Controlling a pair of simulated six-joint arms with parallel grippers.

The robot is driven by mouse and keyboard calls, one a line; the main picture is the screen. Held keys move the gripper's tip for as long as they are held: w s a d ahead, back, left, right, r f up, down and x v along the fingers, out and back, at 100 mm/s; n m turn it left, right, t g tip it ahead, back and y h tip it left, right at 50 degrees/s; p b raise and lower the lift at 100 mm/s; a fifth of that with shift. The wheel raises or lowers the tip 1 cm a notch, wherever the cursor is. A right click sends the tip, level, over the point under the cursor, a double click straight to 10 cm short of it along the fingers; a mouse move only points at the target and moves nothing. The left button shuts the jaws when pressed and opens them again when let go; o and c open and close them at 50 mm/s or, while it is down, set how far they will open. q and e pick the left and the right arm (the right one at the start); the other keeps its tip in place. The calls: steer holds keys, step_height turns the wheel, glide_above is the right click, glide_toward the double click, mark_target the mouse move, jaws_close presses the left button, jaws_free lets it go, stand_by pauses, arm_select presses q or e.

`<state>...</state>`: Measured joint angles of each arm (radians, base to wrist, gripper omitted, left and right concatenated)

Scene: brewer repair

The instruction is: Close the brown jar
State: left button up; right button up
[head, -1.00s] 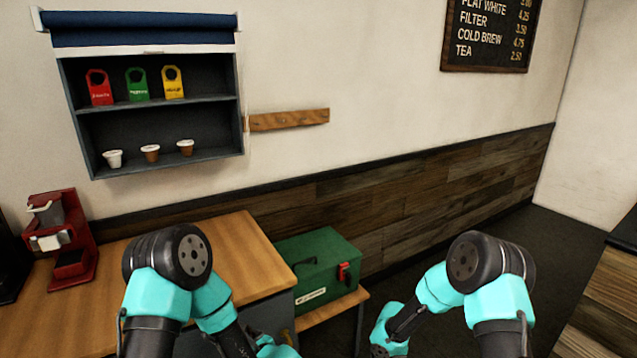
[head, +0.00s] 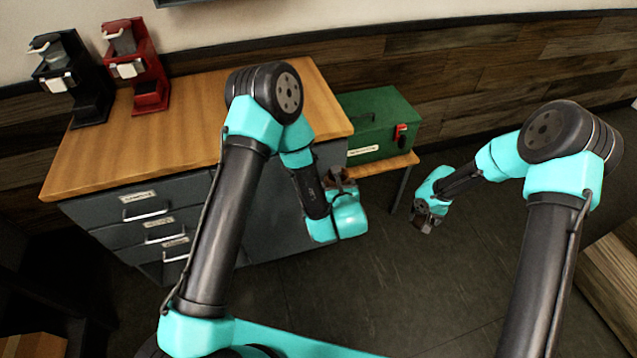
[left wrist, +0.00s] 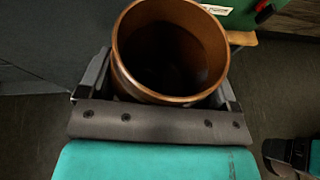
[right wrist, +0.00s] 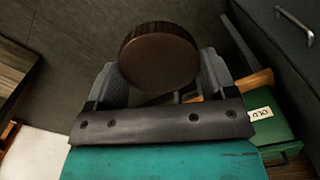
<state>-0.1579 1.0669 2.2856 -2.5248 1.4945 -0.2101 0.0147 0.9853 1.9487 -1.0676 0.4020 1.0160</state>
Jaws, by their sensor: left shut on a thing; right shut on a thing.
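The brown jar (left wrist: 170,55) is in my left gripper (head: 340,183). In the left wrist view I look into its open round mouth; no lid is on it, and the inside is dark. The gripper's fingers are shut on the jar's sides. My right gripper (head: 428,212) is shut on a dark brown round lid (right wrist: 158,55) with a ridged edge. The lid is apart from the jar, to its right in the head view. Both grippers are in the air over the floor, in front of the counter and bench. In the head view both held things are small and partly hidden.
A wooden-topped counter (head: 180,130) with grey drawers stands at the left. It carries a red brewer (head: 140,70) and a black brewer (head: 75,80). A green toolbox (head: 378,122) sits on a low wooden bench (head: 390,165) behind the grippers. The floor between the arms is clear.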

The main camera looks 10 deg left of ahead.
arm_select(q)
steer(key=d, duration=0.1)
steer(key=d+m+h, duration=0.2)
steer(key=d, duration=0.1)
steer(key=shift+w+f+t, duration=0.3)
steer(key=shift+t, duration=0.1)
arm_select(e)
steer(key=shift+w+a+r, duration=0.2)
steer(key=shift+a+r, duration=0.1)
steer(key=shift+r, duration=0.05)
steer(key=a+r, duration=2.2)
steer(key=a, duration=0.3)
steer(key=shift+s+a, duration=0.15)
steer(key=shift+s, duration=0.1)
steer(key=shift+f, duration=0.1)
steer(key=shift+f, duration=0.9)
steer(key=shift+c, duration=0.3)
steer(key=shift+f, duration=1.1)
